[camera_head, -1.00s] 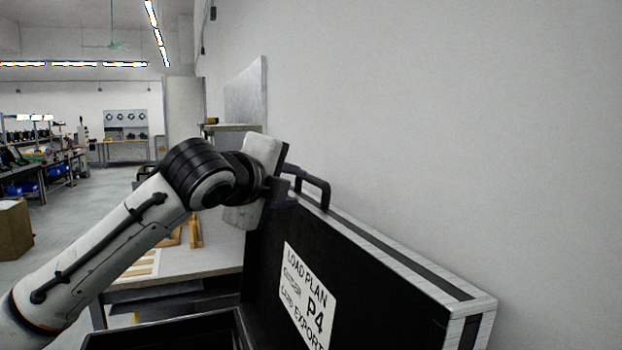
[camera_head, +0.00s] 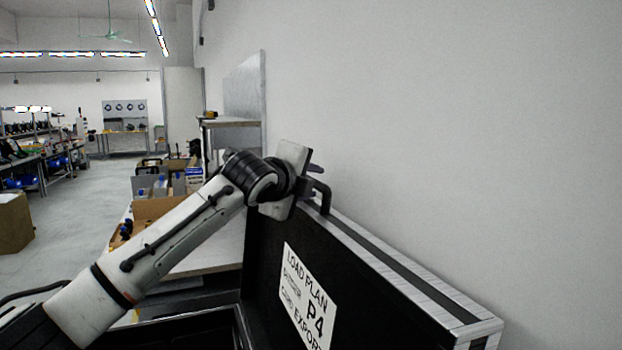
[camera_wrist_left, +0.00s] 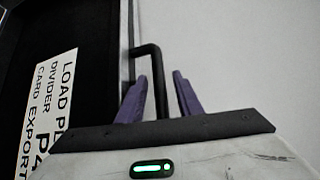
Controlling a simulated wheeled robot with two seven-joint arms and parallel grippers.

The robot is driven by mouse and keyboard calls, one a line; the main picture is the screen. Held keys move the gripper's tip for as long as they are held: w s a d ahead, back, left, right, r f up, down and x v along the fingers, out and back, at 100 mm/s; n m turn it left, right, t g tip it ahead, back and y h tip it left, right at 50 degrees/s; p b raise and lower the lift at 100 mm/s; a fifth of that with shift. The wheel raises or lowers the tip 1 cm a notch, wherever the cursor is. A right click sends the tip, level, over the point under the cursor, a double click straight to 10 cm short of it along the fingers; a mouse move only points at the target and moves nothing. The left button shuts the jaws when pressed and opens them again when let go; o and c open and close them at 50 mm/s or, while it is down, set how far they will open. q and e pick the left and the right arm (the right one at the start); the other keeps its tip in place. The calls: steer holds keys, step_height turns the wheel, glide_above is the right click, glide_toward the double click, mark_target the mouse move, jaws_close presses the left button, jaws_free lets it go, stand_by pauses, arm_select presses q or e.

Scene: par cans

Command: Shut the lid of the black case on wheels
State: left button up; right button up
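The black case's lid (camera_head: 272,262) stands raised, its dark inner face toward me with a white "LOAD PLAN" label (camera_head: 306,300). The case's lower part (camera_head: 195,330) shows at the bottom of the head view, partly hidden by my left arm. A black handle (camera_head: 323,196) sticks up from the lid's top edge; it also shows in the left wrist view (camera_wrist_left: 157,80). My left gripper (camera_head: 314,182) is at the handle. In the left wrist view its purple fingers (camera_wrist_left: 159,98) are apart, with the handle's upright bar between them and a gap visible. My right gripper is not in view.
A plain wall (camera_head: 450,130) stands close behind and right of the lid. A table (camera_head: 215,250) with boxes (camera_head: 160,205) is behind my left arm. Open floor (camera_head: 75,240) lies to the left, with a brown box (camera_head: 14,222) on it.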

arm_select(q)
steer(key=shift+w, duration=0.15)
jaws_close()
